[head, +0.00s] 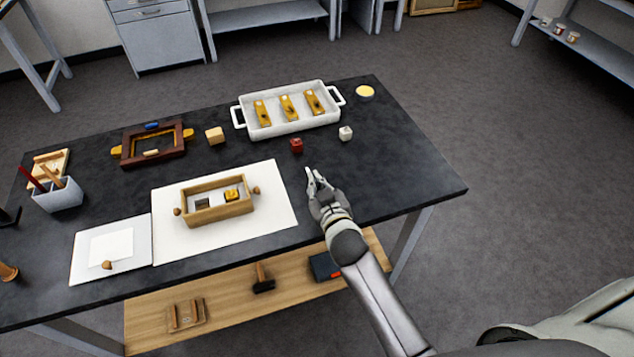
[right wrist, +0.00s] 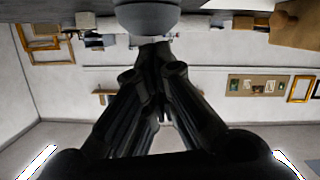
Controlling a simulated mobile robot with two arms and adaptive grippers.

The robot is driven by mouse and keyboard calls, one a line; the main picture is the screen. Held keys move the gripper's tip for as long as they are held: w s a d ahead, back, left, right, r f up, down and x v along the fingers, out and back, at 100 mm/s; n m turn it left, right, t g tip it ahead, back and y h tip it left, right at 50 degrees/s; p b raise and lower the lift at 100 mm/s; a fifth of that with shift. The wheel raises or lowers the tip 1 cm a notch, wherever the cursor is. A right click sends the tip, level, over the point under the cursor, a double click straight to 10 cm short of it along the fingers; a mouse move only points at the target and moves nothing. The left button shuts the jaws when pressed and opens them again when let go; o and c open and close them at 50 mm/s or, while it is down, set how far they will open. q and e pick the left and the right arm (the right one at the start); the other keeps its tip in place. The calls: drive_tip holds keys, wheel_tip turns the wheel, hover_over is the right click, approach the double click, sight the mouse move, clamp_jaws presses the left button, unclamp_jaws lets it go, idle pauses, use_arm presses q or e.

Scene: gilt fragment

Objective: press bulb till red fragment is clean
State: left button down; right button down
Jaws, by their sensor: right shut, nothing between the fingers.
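A small dark red block (head: 296,145), the only red fragment-like piece I can make out, sits on the black table (head: 400,165). Whether its surface is dirty is too small to tell. My right gripper (head: 312,172) is shut and empty, above the table just below and right of the red block and apart from it. In the right wrist view its dark fingers (right wrist: 152,60) converge, with a grey rounded shape (right wrist: 146,16) beyond them that I cannot identify. I cannot make out a bulb for certain. My left gripper is not in view.
A wooden box (head: 205,216) with a gilt piece (head: 231,194) stands on a white sheet (head: 275,225). A white handled tray (head: 291,128) holds gilt pieces at the back.

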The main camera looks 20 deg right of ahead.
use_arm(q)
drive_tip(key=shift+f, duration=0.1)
use_arm(e)
drive_tip(key=shift+f, duration=0.2)
